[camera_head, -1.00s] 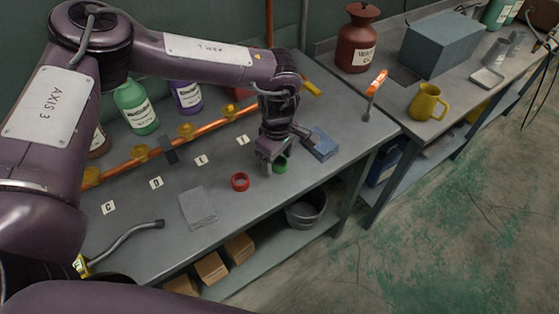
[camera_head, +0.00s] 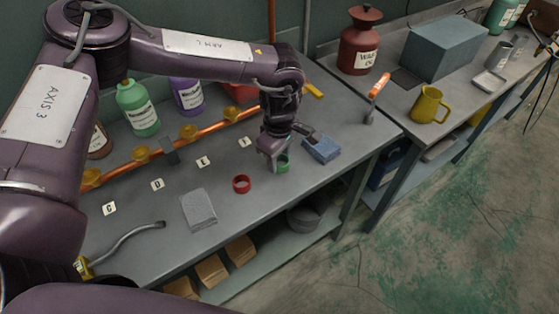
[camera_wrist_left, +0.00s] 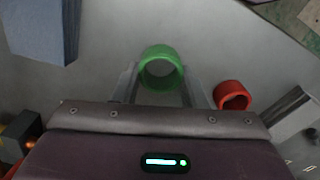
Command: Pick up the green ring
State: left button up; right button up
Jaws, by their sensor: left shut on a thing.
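The green ring (camera_head: 283,163) is at my left gripper's fingertips, above or on the bench near its front edge; I cannot tell if it touches the bench. In the left wrist view the green ring (camera_wrist_left: 160,68) sits between the two fingers. My left gripper (camera_head: 276,160) points down and is shut on the ring; it also shows in the left wrist view (camera_wrist_left: 161,80). A red ring (camera_head: 241,184) lies on the bench to the left of the gripper. It shows to the right in the left wrist view (camera_wrist_left: 232,96). My right gripper is not in view.
A blue block (camera_head: 321,149) lies close to the right of the gripper. A grey pad (camera_head: 198,209) lies to the left. An orange pipe with yellow fittings (camera_head: 189,131) runs behind, with bottles (camera_head: 137,108) beyond it. A second bench holds a yellow mug (camera_head: 428,105).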

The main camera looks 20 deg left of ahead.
pick_arm(q)
notch_tip(320, 180, up, 18)
jog(key=b, duration=0.1)
jog(key=shift+f, duration=0.15)
jog(key=shift+r, duration=0.4)
notch_tip(320, 180, up, 4)
jog(key=p, duration=0.5)
jog(key=shift+r+p, duration=0.1)
jog(key=shift+p, duration=0.2)
